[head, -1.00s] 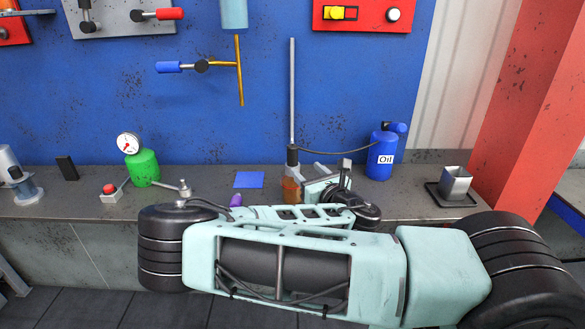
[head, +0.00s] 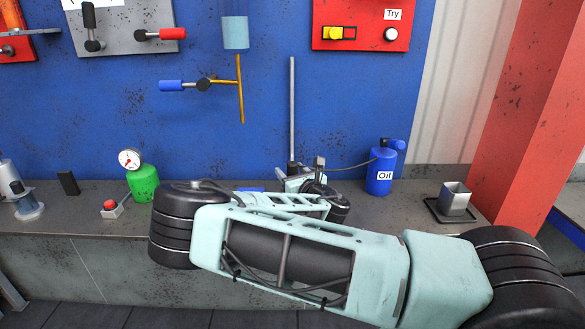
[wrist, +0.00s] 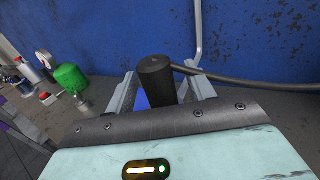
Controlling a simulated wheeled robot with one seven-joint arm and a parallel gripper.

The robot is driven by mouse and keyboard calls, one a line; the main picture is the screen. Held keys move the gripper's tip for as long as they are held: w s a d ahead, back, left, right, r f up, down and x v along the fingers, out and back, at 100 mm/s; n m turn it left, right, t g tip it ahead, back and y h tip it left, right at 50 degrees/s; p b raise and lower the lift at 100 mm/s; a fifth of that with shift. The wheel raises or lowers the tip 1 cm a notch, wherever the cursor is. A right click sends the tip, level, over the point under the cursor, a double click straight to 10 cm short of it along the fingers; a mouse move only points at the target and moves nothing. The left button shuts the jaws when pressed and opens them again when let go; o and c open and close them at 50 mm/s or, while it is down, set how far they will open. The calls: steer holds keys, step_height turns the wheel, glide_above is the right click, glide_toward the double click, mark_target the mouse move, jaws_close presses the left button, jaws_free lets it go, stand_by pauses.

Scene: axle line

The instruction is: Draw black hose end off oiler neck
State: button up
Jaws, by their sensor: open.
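The black hose end (wrist: 155,80) stands upright as a dark cylinder in the middle of the wrist view. A thin dark hose leaves its right side. In the head view the hose end (head: 292,167) shows just above my arm, in front of the upright grey rod. The hose (head: 350,167) runs right to the blue oil can (head: 381,173). My gripper (wrist: 161,88) is open, with one finger on each side of the hose end; I see no clear contact. It also shows in the head view (head: 302,174). The oiler and its neck are hidden behind my arm and gripper.
A green bottle with a gauge (head: 143,183), a red button box (head: 111,208) and a black block (head: 68,183) stand on the bench at left. A grey cup (head: 455,198) stands on a tray at right. The blue wall panel with the grey rod (head: 292,105) is close behind.

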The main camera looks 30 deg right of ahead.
steer(key=shift+w+d+f, duration=0.1)
steer(key=shift+w, duration=0.6)
steer(key=c, duration=1.1)
step_height(320, 180, up, 10)
steer(key=b, duration=0.2)
